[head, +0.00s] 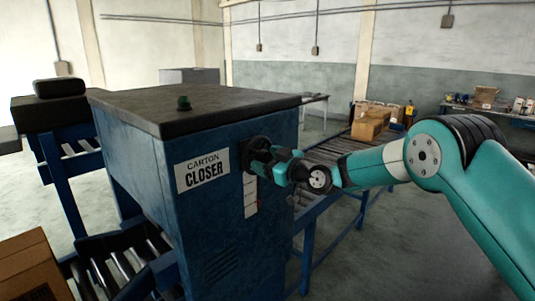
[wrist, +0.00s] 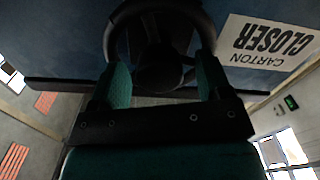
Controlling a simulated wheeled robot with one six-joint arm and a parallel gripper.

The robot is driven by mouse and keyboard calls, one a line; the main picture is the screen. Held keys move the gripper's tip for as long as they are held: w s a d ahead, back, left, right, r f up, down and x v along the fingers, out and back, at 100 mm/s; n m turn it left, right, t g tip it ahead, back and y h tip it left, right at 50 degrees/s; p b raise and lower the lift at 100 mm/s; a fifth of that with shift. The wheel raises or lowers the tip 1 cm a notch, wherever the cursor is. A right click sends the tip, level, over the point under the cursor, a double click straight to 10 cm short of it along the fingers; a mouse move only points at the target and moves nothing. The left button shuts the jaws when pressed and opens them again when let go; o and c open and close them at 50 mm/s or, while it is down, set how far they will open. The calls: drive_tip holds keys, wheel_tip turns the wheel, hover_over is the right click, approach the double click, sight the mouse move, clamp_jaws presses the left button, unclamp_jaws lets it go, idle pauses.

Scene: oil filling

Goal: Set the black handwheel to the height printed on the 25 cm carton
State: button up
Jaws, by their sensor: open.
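The black handwheel (head: 257,146) is on the side of the blue carton closer (head: 220,240), right of its "CARTON CLOSER" label (head: 202,171). In the wrist view the handwheel (wrist: 160,60) fills the top middle, with its hub between my fingers. My gripper (head: 272,160) is at the handwheel, its two teal fingers apart on either side of the hub; the wrist view also shows the gripper (wrist: 160,85). I cannot tell whether the fingers touch the wheel. A white scale strip (head: 250,195) runs down below the wheel; its marks are too small to read. A brown carton (head: 35,268) shows at lower left; no print is readable.
More rollers (head: 120,262) lie at the closer's left. A workbench (head: 490,110) stands at the far right.

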drive_tip(key=shift+w+a, duration=0.15)
drive_tip(key=c, duration=0.9)
drive_tip(key=shift+f+b, duration=0.15)
drive_tip(key=shift+b, duration=0.15)
